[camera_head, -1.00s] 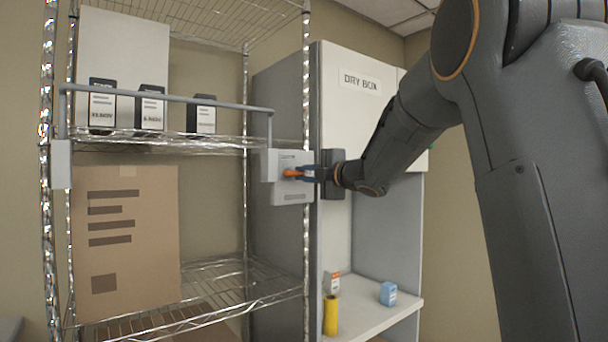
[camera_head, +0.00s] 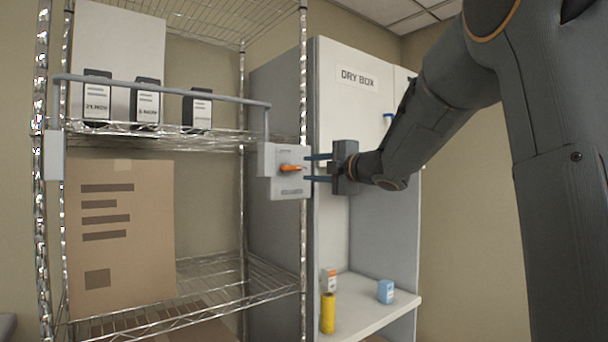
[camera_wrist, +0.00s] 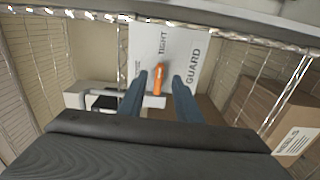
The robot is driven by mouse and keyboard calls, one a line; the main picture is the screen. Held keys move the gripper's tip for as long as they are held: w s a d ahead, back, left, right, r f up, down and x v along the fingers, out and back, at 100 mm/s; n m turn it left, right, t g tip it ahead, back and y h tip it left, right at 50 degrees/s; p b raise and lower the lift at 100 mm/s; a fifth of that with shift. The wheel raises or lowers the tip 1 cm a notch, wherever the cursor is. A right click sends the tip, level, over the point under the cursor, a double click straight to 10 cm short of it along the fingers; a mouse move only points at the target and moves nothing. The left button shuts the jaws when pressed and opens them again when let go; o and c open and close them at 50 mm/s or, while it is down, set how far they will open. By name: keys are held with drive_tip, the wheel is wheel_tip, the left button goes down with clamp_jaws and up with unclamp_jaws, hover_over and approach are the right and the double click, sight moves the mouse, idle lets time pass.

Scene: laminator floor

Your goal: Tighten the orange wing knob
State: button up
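The orange wing knob (camera_head: 291,168) sits on a light grey plate (camera_head: 290,187) at the right post of the wire rack. It lies about level in the head view. In the wrist view the knob (camera_wrist: 159,80) points up the picture toward the printed word TIGHT on the plate (camera_wrist: 186,49), which also reads GUARD. My gripper (camera_head: 307,168) is open, just right of the knob, its two blue fingers spread above and below the knob's line. In the wrist view the fingers (camera_wrist: 160,88) stand either side of the knob with gaps, not touching it.
A grey guard bar (camera_head: 170,85) runs across the shelf in front of several black-and-white boxes. A cardboard box (camera_head: 120,245) stands on the lower shelf. The dry box cabinet (camera_head: 352,105) is behind my gripper, with a yellow cylinder (camera_head: 328,313) and small boxes on its ledge.

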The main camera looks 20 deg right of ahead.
drive_tip(key=shift+b+v, duration=0.3)
drive_tip(key=shift+v, duration=0.95)
drive_tip(key=shift+f, duration=0.15)
drive_tip(key=s+d+f+m+g+h+b, duration=0.1)
drive_tip(key=s+f+m+g+h, duration=0.25)
drive_tip(key=f+m, duration=0.8)
drive_tip(key=s+d+f+m+g+h+b, duration=0.15)
drive_tip(key=s+f+m+h, duration=0.25)
drive_tip(key=f, duration=1.5)
drive_tip(key=s+a+f+m+g, duration=0.3)
drive_tip(key=s+a+f+g, duration=0.1)
drive_tip(key=s+f, duration=0.6)
drive_tip(key=s+a+f+m+g, duration=0.4)
drive_tip(key=s+f, duration=0.6)
drive_tip(key=s, duration=0.5)
drive_tip(key=shift+g, duration=1.1)
drive_tip(key=shift+a+y, duration=0.15)
drive_tip(key=shift+y, duration=0.1)
